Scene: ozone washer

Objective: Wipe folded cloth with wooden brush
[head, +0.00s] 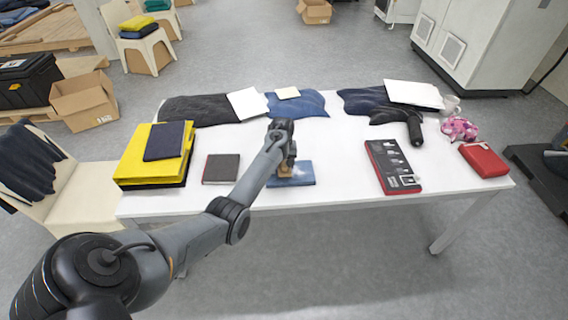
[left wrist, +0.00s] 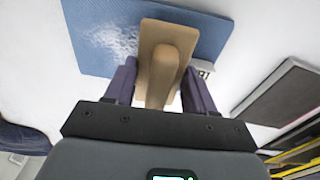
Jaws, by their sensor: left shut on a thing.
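The folded blue cloth (head: 300,174) lies flat near the front edge of the white table, partly hidden by my left gripper (head: 284,152) and the brush. In the left wrist view the cloth (left wrist: 95,38) bears a pale, speckled patch beside the brush. The wooden brush (left wrist: 168,45) is tan, with a flat head and a handle. My left gripper (left wrist: 160,88) is shut on its handle, one finger on each side. In the head view the brush (head: 285,170) is over the cloth's left part. I cannot tell whether it touches the cloth. My right gripper is out of view.
A black-and-red box (head: 391,167), a black handled tool (head: 414,128) and a red case (head: 484,159) lie right. Dark garments (head: 200,109) line the back. White tabletop (head: 338,155) is clear right of the cloth.

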